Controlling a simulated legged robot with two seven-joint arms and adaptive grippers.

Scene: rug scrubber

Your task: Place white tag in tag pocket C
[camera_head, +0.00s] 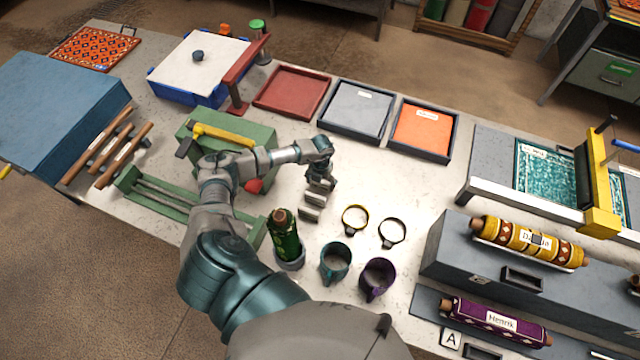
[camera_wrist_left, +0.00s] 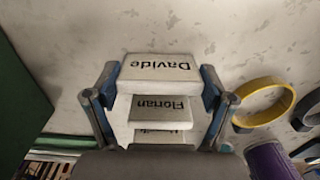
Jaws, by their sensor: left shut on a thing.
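My left gripper (camera_head: 320,180) is over the middle of the table, shut on a white tag. In the left wrist view that tag (camera_wrist_left: 160,69) reads "Davide" and sits between the two fingers (camera_wrist_left: 160,90). Behind it are a white tag reading "Florian" (camera_wrist_left: 160,107) and another, partly hidden tag (camera_wrist_left: 160,136). In the head view white tags (camera_head: 311,206) show just below the gripper. A dark, frame-like pocket (camera_head: 524,279) is on the grey rack at right, beside a small plate (camera_head: 478,280) whose letter I cannot read. A lower pocket (camera_head: 482,352) is near plate A (camera_head: 452,338). My right gripper is out of view.
Yellow (camera_head: 355,219) and black (camera_head: 392,233) rings, a teal mug (camera_head: 335,262), a purple mug (camera_head: 377,279) and a green bottle (camera_head: 285,240) stand near the gripper. Yellow (camera_head: 530,241) and purple (camera_head: 495,322) rolls lie on the rack. Trays (camera_head: 292,92) line the back.

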